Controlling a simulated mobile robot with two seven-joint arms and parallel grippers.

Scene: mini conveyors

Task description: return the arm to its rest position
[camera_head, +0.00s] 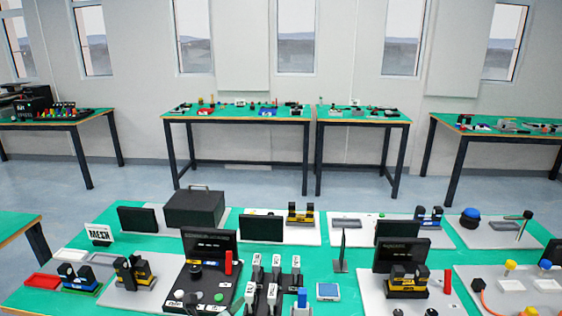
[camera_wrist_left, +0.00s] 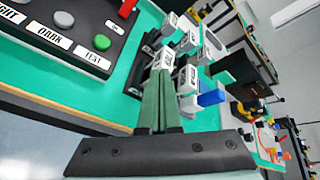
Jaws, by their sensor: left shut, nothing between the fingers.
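My left gripper (camera_wrist_left: 164,76) shows in the left wrist view, its two dark green fingers together with nothing between them. Its fingertips show in front of a cluster of white-topped black blocks (camera_wrist_left: 187,78); whether they touch is hard to tell. I cannot make out the left gripper clearly in the head view. My right gripper is in neither view.
The green table (camera_head: 140,240) in front is crowded with devices. A black button panel (camera_wrist_left: 75,30) and the table's edge (camera_wrist_left: 60,115) lie close to my left gripper. A blue-topped block (camera_wrist_left: 211,98) stands beside the cluster. More tables (camera_head: 240,118) stand by the wall.

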